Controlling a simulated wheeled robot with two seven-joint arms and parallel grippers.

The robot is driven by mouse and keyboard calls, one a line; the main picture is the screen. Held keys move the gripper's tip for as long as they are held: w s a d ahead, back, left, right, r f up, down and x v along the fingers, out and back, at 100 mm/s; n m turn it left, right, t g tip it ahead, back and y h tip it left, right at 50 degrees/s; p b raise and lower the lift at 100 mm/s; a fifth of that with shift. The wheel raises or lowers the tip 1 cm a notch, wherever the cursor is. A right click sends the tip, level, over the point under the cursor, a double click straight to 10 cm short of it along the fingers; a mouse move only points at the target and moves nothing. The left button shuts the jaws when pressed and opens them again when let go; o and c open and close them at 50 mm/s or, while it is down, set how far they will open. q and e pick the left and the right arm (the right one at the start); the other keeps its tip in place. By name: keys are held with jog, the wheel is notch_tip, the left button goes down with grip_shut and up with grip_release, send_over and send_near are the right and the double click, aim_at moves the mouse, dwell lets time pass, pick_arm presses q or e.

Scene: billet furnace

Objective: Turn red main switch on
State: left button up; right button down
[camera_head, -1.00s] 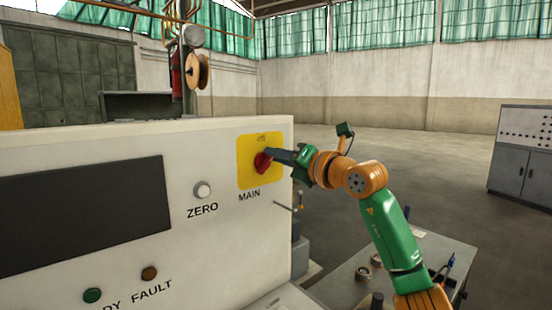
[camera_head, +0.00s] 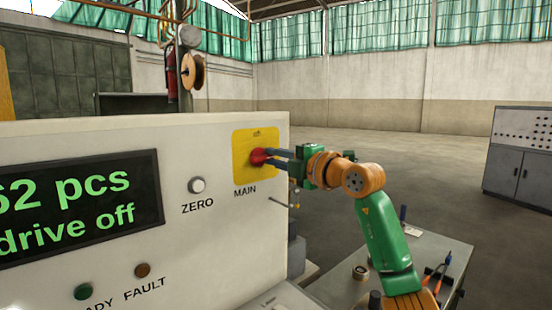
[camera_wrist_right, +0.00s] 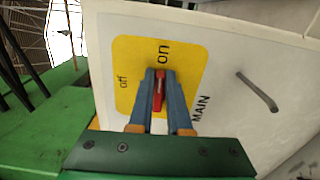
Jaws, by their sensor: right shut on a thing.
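The red main switch (camera_head: 258,157) sits on a yellow plate (camera_head: 241,140) on the cabinet's front, above the label MAIN. In the right wrist view the red switch handle (camera_wrist_right: 159,88) lies between the fingers and points toward the word "on" on the yellow plate (camera_wrist_right: 125,60); "off" is to its left. My right gripper (camera_head: 265,157) is shut on the red switch, with a finger on each side of it; its fingers also show in the right wrist view (camera_wrist_right: 158,95). The display (camera_head: 80,208) is lit with green text reading "62 pcs" and "drive off". My left gripper is not in view.
A white ZERO button (camera_head: 197,185) is left of the switch. Green (camera_head: 83,291) and brown (camera_head: 143,270) lamps sit below the display. A thin rod (camera_wrist_right: 258,92) sticks out right of the plate. A table (camera_head: 440,255) with tools stands at lower right.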

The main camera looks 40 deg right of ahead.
jog(key=shift+m, duration=0.4)
jog(key=c, duration=1.1)
grip_release()
jog(key=shift+o, duration=1.2)
jog(key=shift+w, duration=0.1)
jog(key=shift+f, duration=0.1)
jog(key=s+b, duration=0.3)
jog(key=s, duration=0.4)
jog(key=shift+d+b, duration=0.25)
jog(key=shift+b, duration=0.1)
